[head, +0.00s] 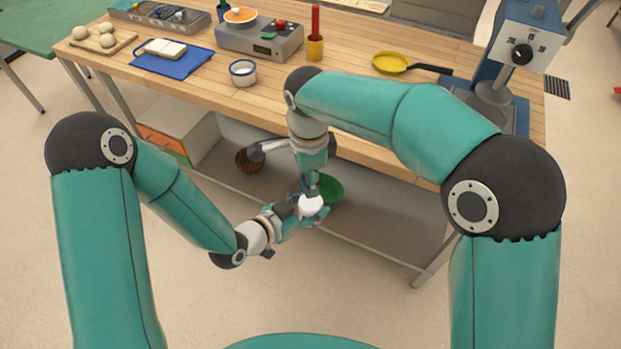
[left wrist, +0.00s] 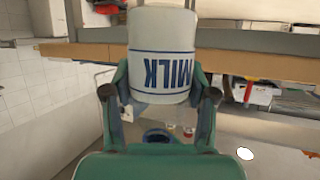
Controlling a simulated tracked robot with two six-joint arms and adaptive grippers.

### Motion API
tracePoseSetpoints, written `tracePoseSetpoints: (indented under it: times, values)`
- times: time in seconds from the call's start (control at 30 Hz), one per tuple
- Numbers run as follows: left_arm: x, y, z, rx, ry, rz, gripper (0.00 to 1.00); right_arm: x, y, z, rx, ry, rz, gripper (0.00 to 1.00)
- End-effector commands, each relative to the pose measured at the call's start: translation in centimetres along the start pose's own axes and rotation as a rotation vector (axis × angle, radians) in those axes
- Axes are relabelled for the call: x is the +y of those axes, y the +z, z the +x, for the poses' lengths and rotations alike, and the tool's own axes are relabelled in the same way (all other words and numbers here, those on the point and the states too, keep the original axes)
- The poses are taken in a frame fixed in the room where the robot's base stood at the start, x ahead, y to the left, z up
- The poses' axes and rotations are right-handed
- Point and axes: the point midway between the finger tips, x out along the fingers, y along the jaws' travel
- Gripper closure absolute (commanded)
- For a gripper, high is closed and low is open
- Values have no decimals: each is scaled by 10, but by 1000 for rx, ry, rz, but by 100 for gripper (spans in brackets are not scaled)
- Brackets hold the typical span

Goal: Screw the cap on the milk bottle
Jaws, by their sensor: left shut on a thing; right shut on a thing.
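The milk bottle (left wrist: 163,70) is white with blue MILK lettering and blue bands. It fills the top middle of the left wrist view, between the two fingers of my left gripper (left wrist: 160,98), which is shut on it. In the head view, my left gripper (head: 305,210) holds the white bottle (head: 311,206) in front of the table, below the tabletop's height. My right gripper (head: 312,190) points down from above, right at the bottle's top end, shut on the cap. The cap is hidden by the fingers, and I cannot tell how it sits on the neck.
The wooden table (head: 340,95) stands behind the grippers. On it are a white mug (head: 242,73), a blue mat (head: 150,65) and a yellow pan (head: 391,62). A green bowl (head: 330,188) and a brown bowl (head: 248,162) lie underneath. The floor nearer me is clear.

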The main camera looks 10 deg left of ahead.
Motion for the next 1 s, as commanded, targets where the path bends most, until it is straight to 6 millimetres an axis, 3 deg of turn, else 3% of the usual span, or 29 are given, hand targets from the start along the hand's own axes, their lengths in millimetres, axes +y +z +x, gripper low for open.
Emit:
tracePoseSetpoints:
  times: [0.2, 0.4, 0.53, 0.8, 0.83, 1.0]
  values:
    - [0, 0, 0, 0, 1, 1, 100, -2, 0, 0, -1, -1, 483, 76]
    - [0, 0, 0, -1, 1, 1, 100, -3, -2, 0, -1, -2, 837, 76]
    - [0, 0, 0, -1, 1, 1, 100, -4, -2, 0, -2, -2, 929, 76]
    - [1, 0, 0, -1, 2, 1, 100, -4, -2, 0, -2, -3, 938, 76]
    - [1, 0, 0, -1, 2, 1, 100, -4, -2, 0, -2, -3, 938, 64]
    - [0, 0, 0, 0, 1, 1, 100, -4, -2, 0, -2, -2, 937, 41]
